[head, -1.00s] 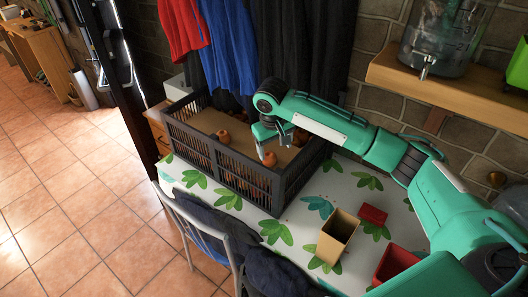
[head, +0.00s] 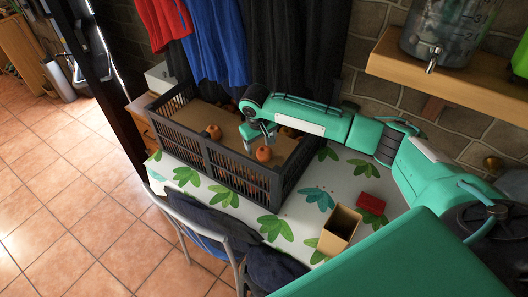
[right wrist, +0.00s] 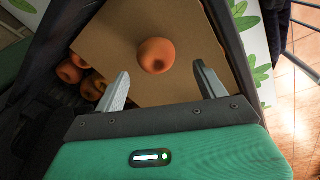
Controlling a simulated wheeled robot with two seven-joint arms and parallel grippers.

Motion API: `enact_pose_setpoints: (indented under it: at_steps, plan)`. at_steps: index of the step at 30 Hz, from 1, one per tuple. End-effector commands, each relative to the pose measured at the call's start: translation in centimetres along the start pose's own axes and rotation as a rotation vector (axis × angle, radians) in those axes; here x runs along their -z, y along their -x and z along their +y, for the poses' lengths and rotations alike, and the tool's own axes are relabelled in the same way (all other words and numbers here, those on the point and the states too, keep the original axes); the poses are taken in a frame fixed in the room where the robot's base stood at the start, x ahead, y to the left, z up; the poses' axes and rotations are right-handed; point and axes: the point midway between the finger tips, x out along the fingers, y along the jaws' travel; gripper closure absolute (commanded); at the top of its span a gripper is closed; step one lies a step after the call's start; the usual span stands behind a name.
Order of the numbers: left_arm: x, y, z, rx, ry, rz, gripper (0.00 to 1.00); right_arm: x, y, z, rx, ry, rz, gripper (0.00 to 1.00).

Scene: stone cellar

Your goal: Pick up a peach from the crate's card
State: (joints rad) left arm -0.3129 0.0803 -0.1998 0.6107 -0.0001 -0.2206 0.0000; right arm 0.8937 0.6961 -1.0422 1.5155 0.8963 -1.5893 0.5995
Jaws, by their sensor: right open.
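The dark slatted crate (head: 262,186) stands on the table with a brown card (head: 236,150) inside. One orange peach (head: 264,154) sits on the card just below my right gripper (head: 262,138); another peach (head: 214,131) lies farther left. In the right wrist view my right gripper (right wrist: 161,84) is open and empty, its two fingers apart. The peach (right wrist: 156,55) shows beyond the fingertips, between their lines, on the card (right wrist: 115,35). More peaches (right wrist: 70,72) lie beside the card's edge, partly hidden. My left gripper is not in view.
A tan open box (head: 340,228) and a small red block (head: 371,203) are on the leaf-patterned table (head: 325,180). Chairs stand at its front edge. Clothes (head: 215,45) hang behind the crate. A shelf (head: 440,80) with a glass dispenser is at the upper right.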

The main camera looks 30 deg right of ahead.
Motion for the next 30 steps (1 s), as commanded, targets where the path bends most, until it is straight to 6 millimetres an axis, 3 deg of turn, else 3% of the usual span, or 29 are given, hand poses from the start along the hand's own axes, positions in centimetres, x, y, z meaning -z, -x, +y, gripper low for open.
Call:
enact_pose_setpoints:
  at_steps: [8,13,21,29,30]
  plan:
    - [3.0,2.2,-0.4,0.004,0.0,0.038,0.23,-0.1,-2.6,0.6,-0.002,0.0,-0.003,0.27]
    - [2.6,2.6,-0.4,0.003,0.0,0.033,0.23,-0.1,-4.9,0.5,-0.001,0.001,-0.002,0.27]
    - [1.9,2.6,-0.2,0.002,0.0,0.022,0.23,-0.1,-5.4,0.5,-0.001,0.001,0.001,0.27]
    - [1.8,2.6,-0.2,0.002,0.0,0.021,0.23,-0.1,-5.3,0.5,-0.001,0.001,0.0,0.76]
    - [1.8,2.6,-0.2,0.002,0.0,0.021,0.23,-0.1,-5.3,0.5,-0.001,0.001,0.001,0.77]
